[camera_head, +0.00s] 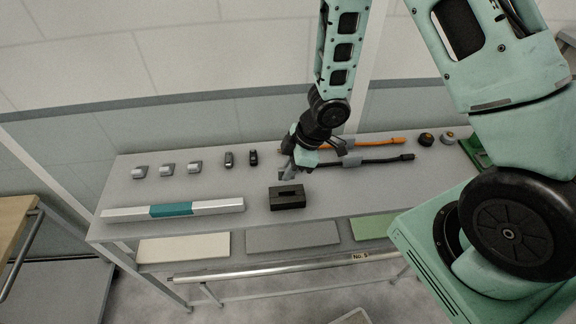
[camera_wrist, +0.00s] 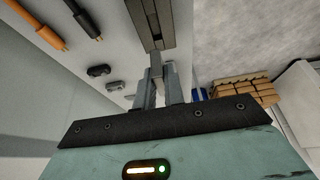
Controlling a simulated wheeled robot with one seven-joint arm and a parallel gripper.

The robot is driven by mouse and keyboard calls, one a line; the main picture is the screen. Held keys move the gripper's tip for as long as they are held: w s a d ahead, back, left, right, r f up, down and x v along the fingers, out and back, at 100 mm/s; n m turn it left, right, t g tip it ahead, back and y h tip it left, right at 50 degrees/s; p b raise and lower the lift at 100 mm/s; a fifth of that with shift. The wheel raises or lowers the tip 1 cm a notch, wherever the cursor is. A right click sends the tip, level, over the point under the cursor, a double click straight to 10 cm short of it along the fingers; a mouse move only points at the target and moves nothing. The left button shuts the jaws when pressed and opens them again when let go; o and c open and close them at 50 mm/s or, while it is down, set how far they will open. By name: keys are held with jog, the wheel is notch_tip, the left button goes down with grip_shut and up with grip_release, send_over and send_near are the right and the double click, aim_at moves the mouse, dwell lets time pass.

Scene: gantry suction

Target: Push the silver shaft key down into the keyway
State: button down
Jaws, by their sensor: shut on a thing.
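A dark block (camera_head: 288,203) with a narrow slot, the keyway (camera_head: 287,191), in its top lies on the grey table. It also shows at the top of the wrist view (camera_wrist: 142,15), with the slot running along it. My gripper (camera_head: 286,174) is just behind the block in the head view. In the wrist view my gripper (camera_wrist: 158,84) is shut on the silver shaft key (camera_wrist: 156,64), a thin light strip between the fingers. The key's far end is close to the block's near end; I cannot tell whether they touch. The head view hardly shows the key.
A long silver bar with a teal middle (camera_head: 170,211) lies at the table's front left. Several small grey and dark parts (camera_head: 167,169) stand in a row behind it. Orange (camera_head: 372,142) and black (camera_head: 370,161) cable-like pieces lie right of my gripper. The table's front edge is near the block.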

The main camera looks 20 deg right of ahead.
aim_at(292, 178)
jog(key=shift+f+b, duration=2.4)
jog(key=shift+f, duration=0.5)
jog(key=shift+f+b, duration=0.5)
jog(key=shift+f, duration=0.5)
jog(key=c, duration=1.4)
grip_release()
jog(key=shift+r, duration=0.1)
jog(key=p+v, duration=0.8)
jog(key=v, duration=0.9)
jog(key=shift+r, duration=0.25)
jog(key=shift+f, duration=0.1)
